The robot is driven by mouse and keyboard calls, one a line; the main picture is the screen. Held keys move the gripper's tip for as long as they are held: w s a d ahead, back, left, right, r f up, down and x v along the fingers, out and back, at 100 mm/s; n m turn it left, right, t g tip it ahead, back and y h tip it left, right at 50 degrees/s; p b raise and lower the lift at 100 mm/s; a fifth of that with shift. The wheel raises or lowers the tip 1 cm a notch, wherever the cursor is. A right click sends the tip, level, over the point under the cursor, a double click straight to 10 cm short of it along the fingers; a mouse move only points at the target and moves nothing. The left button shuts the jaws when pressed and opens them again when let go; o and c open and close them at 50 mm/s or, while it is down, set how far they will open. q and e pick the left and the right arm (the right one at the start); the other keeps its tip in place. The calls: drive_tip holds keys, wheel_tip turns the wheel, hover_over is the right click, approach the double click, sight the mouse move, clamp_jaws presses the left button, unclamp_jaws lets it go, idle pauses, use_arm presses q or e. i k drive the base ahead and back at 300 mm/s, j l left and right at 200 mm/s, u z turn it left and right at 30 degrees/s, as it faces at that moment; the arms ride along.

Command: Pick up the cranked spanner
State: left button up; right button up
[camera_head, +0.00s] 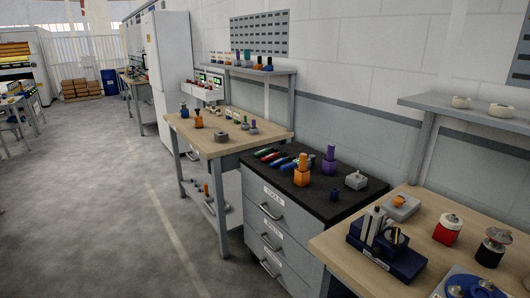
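I cannot pick out a cranked spanner for certain. Several slim hand tools (280,158) with red, green, blue and dark parts lie in a row on the black top of the drawer cabinet (318,204). They are too small to tell which, if any, is the spanner. Neither of my grippers shows in the head view.
A wooden workbench (215,142) adjoins behind; another bench (345,247) with a dark blue fixture (385,258) is at front right. Grey floor (110,210) is open at left.

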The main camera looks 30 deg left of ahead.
sight(263, 151)
drive_tip(key=i+j+z, duration=0.1)
drive_tip(key=i+j, duration=0.15)
drive_tip(key=j, duration=0.15)
drive_tip(key=i+j+z, duration=0.1)
drive_tip(key=j, duration=0.25)
drive_tip(key=i+j+z, duration=0.1)
drive_tip(key=i+j, duration=0.2)
drive_tip(key=j, duration=0.15)
drive_tip(key=i+j+z, duration=0.1)
drive_tip(key=j, duration=0.3)
drive_tip(key=i+j, duration=0.25)
drive_tip(key=j, duration=0.2)
drive_tip(key=i+j+z, duration=0.15)
drive_tip(key=j, duration=0.3)
drive_tip(key=i+j+z, duration=0.1)
drive_tip(key=j, duration=0.35)
drive_tip(key=i+j+z, duration=0.1)
drive_tip(key=i+j, duration=0.15)
drive_tip(key=j, duration=0.25)
